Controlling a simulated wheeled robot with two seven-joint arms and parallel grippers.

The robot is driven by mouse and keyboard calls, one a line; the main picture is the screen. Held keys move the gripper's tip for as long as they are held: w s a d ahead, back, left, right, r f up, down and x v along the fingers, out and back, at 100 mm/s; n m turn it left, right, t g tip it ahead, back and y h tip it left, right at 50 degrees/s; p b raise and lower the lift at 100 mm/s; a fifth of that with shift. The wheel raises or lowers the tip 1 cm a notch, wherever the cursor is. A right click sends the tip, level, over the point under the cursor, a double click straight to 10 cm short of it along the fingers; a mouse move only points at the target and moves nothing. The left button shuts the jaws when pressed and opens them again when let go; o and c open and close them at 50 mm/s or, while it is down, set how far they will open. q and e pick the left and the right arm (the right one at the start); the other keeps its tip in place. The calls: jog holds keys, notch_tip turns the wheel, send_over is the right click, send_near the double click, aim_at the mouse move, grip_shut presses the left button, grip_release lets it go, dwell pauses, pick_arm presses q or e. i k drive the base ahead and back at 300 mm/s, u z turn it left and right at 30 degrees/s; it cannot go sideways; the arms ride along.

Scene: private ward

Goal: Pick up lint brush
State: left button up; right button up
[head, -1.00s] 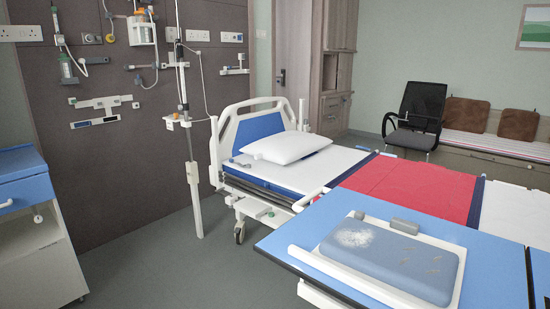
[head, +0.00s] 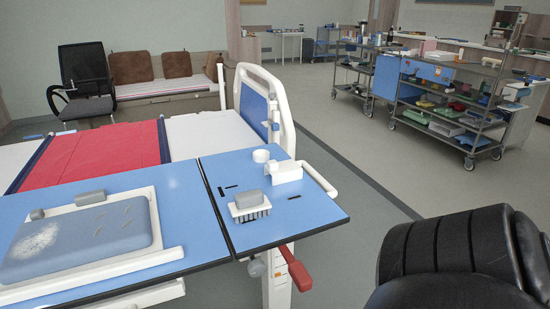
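A grey block-shaped brush (head: 250,201) lies on the right part of the blue overbed table, with a pale, comb-like row of bristles or slats along its lower edge. The pad has a pale fuzzy patch and a few light hair-like marks. I cannot tell for certain which grey block is the lint brush; the bristled one looks most like a brush. Neither of my grippers is in view.
A small white ring-shaped item (head: 261,156) and a white block (head: 286,172) stand behind the brush. A black ribbed shape (head: 455,255) fills the lower right. Loaded trolleys (head: 450,105) stand beyond open floor.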

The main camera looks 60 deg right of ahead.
aim_at(253, 203)
jog(key=z, duration=1.55)
